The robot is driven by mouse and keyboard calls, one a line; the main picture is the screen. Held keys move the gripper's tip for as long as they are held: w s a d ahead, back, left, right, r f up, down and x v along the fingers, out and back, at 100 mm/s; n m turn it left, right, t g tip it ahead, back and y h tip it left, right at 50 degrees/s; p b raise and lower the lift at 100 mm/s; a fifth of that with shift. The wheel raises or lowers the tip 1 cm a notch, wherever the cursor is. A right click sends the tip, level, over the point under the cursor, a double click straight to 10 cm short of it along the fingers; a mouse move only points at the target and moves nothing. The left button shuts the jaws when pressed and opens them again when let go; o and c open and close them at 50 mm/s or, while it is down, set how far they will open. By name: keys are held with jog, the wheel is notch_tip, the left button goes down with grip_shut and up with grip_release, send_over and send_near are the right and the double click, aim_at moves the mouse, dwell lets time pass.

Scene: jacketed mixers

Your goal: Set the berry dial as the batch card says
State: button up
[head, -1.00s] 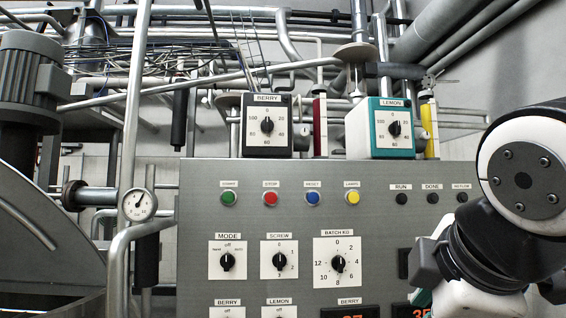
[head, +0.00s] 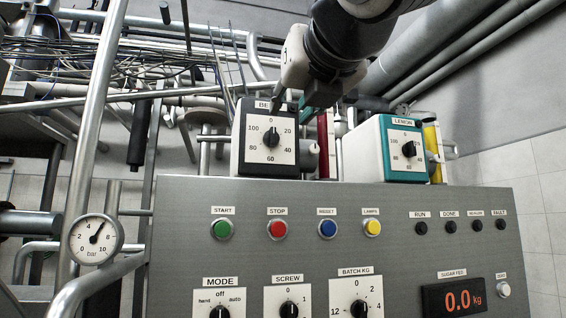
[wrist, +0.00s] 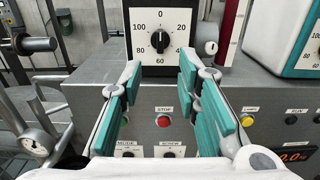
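The berry dial (head: 271,138) is a black knob on a white face, on a dark box on top of the grey control panel. Its scale runs 0 to 100. The knob looks upright, its mark toward 0. In the wrist view the berry dial (wrist: 160,40) is ahead, just beyond the fingertips and between them. My gripper (wrist: 161,72) is open and empty, its teal-padded fingers apart and clear of the knob. In the head view my gripper (head: 292,103) comes down from above, covering part of the BERRY label. No batch card is seen.
A teal-edged lemon dial box (head: 404,149) stands to the right. A red tube (head: 323,145) and a yellow tube (head: 432,150) stand beside the boxes. Below are start, stop, reset and lamps buttons (head: 328,228). The sugar display (head: 460,298) reads 0.0 kg. Pipes fill the left.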

aim_at(274, 133)
jog(key=p+x, duration=0.1)
jog(key=x, duration=1.2)
jog(key=shift+f, duration=0.1)
jog(key=shift+c, duration=0.6)
grip_shut()
